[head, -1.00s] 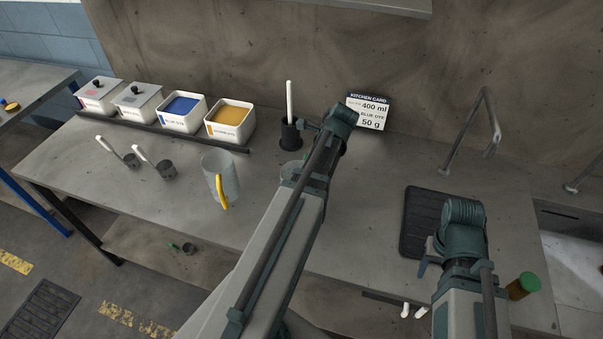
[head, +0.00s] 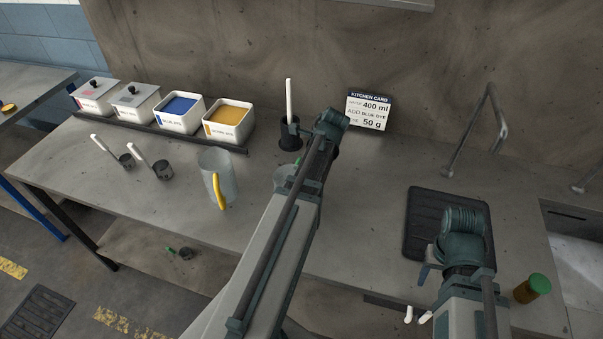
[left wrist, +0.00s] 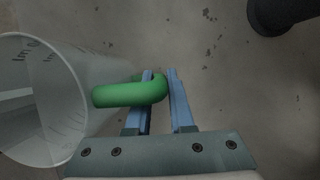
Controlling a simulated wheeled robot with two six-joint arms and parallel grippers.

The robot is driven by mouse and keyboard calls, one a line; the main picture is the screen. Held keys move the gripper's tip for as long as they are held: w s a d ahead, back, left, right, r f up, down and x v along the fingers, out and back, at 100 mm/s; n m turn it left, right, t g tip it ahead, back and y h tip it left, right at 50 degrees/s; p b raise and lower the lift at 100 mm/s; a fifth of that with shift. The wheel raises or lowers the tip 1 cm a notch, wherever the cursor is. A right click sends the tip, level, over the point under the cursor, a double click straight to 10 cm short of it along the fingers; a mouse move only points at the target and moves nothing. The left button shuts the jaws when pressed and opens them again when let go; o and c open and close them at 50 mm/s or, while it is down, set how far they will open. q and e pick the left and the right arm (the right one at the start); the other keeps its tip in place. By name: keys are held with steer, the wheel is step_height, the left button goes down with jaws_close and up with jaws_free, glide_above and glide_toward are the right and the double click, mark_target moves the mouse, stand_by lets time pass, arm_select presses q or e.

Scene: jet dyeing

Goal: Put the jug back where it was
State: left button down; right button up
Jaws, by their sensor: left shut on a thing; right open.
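A clear jug with a green handle shows in the left wrist view (left wrist: 60,95), its open mouth at the left of the picture. My left gripper (left wrist: 160,85) is shut on the green handle (left wrist: 130,94). In the head view this jug (head: 284,178) is mostly hidden behind my left arm, over the middle of the bench. I cannot tell whether its base touches the bench. A second clear jug (head: 216,172) with a yellow handle stands to its left. My right gripper (head: 424,275) is open and empty by the dark mat near the front edge.
Dye bins (head: 180,112) stand along the back left, with two white-handled scoops (head: 162,170) in front. A black holder (head: 290,133) with a white rod stands behind the green-handled jug. A kitchen card (head: 368,110), a dark mat (head: 425,225) and a green-lidded jar (head: 532,288) are to the right.

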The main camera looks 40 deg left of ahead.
steer(key=shift+f, duration=0.1)
arm_select(q)
steer(key=shift+f, duration=0.25)
arm_select(e)
steer(key=shift+f, duration=0.15)
arm_select(q)
steer(key=c, duration=0.8)
jaws_free()
steer(key=shift+r, duration=0.1)
steer(key=shift+d+r+p, duration=0.15)
steer(key=shift+r+p, duration=0.4)
steer(key=shift+r, duration=0.15)
arm_select(e)
steer(key=shift+r, duration=0.8)
arm_select(q)
steer(key=p+v, duration=1)
steer(key=v, duration=0.1)
steer(key=shift+d+f, duration=0.1)
arm_select(e)
step_height(320, 180, up, 10)
